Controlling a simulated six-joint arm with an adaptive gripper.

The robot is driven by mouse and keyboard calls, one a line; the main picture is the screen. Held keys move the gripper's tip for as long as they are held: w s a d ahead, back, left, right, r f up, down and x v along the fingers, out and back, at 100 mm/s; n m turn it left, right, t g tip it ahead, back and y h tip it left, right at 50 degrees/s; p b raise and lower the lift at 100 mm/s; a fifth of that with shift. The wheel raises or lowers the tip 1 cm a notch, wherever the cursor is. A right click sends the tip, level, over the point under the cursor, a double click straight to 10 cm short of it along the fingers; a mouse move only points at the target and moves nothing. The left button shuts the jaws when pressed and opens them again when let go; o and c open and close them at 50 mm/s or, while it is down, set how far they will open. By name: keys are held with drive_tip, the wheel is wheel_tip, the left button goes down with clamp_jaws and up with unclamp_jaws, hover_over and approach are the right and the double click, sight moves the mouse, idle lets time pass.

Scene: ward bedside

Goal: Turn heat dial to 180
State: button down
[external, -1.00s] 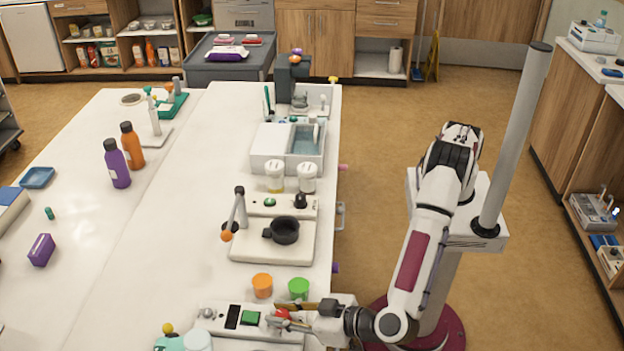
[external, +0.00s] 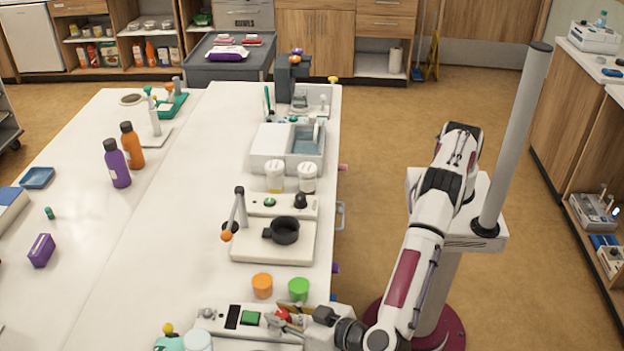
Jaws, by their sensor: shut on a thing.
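A white device (external: 270,333) stands at the near end of the white table. A red dial (external: 284,313) sits on the right part of its panel. My gripper (external: 287,322) is at this dial, coming from the right, with its fingers shut on it. The fingers and wrist hide part of the dial, and its scale and pointer are too small to read.
An orange cup (external: 262,285) and a green cup (external: 299,288) stand just behind the panel, close to my gripper.

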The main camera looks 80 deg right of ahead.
drive_tip(key=shift+w+r+m+g+h, duration=0.15)
drive_tip(key=shift+m+g+h, duration=0.15)
drive_tip(key=shift+m+h, duration=0.35)
idle(0.5)
drive_tip(key=c, duration=1.8)
unclamp_jaws()
drive_tip(key=shift+d, duration=0.1)
drive_tip(key=shift+o, duration=0.2)
drive_tip(key=shift+s, duration=0.2)
drive_tip(key=shift+v, duration=1.25)
wheel_tip(320, 180, up, 7)
